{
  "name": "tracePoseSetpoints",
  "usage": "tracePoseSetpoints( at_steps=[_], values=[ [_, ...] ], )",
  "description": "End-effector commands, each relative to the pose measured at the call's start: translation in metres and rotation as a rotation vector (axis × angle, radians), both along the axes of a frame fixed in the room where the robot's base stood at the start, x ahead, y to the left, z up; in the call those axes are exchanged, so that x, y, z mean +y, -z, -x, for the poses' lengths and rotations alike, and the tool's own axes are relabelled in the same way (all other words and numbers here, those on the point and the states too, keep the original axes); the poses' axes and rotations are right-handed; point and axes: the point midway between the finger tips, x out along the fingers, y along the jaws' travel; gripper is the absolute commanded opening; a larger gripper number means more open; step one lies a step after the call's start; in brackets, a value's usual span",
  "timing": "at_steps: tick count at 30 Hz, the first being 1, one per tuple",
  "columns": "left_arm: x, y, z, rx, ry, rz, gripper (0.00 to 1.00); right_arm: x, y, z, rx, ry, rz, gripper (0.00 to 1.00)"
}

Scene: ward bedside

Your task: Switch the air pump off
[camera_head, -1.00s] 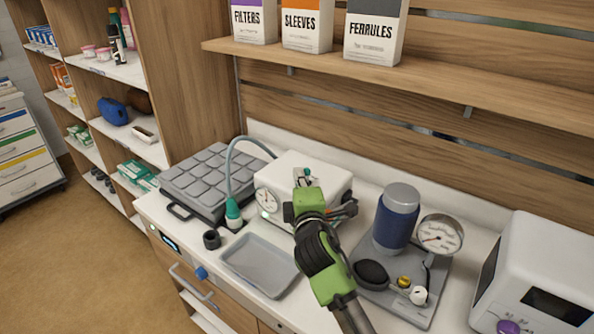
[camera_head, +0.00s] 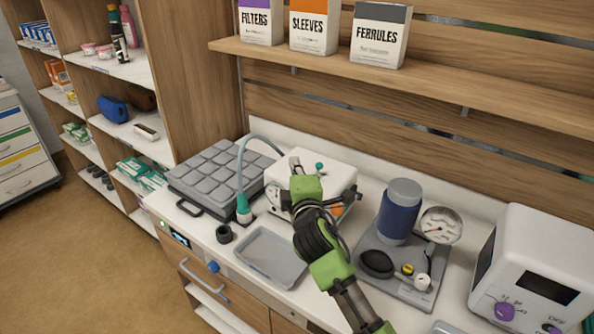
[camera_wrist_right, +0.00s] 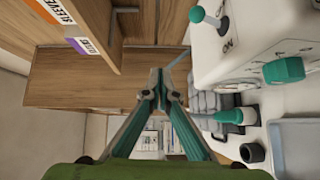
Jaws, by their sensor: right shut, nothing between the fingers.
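The air pump (camera_head: 340,172) is a white box on the counter with a dial on its front and a hose from its left side. Its teal-tipped toggle lever (camera_head: 319,167) stands on top; in the right wrist view the lever (camera_wrist_right: 197,14) leans beside an "ON" mark. I cannot tell which setting it is in. My right gripper (camera_head: 295,166) is shut and empty, left of the lever and apart from it. Its fingertips (camera_wrist_right: 158,86) meet in the wrist view. The gripper and arm hide part of the pump's front. My left gripper is out of view.
A grey padded mat (camera_head: 215,172) lies left of the pump, with a teal hose connector (camera_head: 243,211) near it. A grey tray (camera_head: 268,258) and black ring (camera_head: 224,234) are in front. A blue cylinder stand (camera_head: 398,215) and white device (camera_head: 535,265) stand right. A shelf (camera_head: 440,84) overhangs behind.

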Motion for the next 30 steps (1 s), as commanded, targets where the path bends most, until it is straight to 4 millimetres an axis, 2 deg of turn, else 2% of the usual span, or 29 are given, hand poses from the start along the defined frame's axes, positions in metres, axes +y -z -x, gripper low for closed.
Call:
tracePoseSetpoints(
  at_steps=[3,5,12,15,22,30],
  values=[
    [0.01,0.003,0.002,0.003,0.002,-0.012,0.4,-0.004,-0.004,0.012,0.0,0.0,0.001,0.0],
    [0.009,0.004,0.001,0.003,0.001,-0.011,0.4,-0.006,-0.008,0.019,-0.001,0.001,0.001,0.0],
    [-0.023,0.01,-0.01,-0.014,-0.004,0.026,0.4,-0.012,-0.023,0.051,-0.001,0.0,0.001,0.0],
    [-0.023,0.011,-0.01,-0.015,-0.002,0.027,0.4,-0.015,-0.029,0.062,-0.001,0.0,0.001,0.0],
    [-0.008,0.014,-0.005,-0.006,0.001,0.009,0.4,-0.018,-0.035,0.075,0.002,0.001,0.001,0.0],
    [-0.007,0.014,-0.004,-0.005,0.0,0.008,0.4,-0.018,-0.036,0.076,0.002,0.0,0.002,0.0]
  ],
)
